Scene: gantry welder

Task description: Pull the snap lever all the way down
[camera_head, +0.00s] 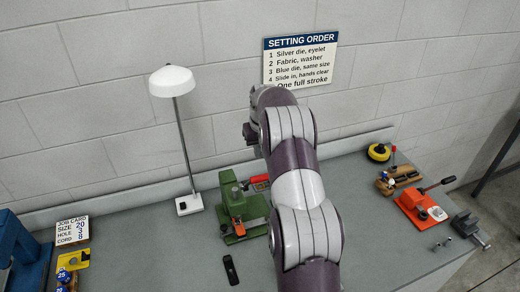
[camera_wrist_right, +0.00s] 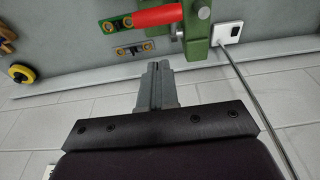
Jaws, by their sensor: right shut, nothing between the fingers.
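The green press (camera_head: 238,207) stands on the bench left of my right arm. Its lever has a red grip (camera_head: 262,180), partly hidden behind my arm. The right wrist view, seen upside down, shows the red grip (camera_wrist_right: 165,17) lying roughly level beside the green press body (camera_wrist_right: 195,35). My right gripper (camera_wrist_right: 157,66) has its grey fingers together and empty, apart from the red grip in that picture. In the head view the arm hides most of this gripper. My left gripper is not in view.
A white lamp (camera_head: 173,82) stands left of the press. An orange press (camera_head: 412,208) with a black-handled lever stands at right, near a wooden holder (camera_head: 400,178) and a yellow roll (camera_head: 379,152). A job card (camera_head: 72,230) stands at left. A small black object (camera_head: 231,269) lies in front.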

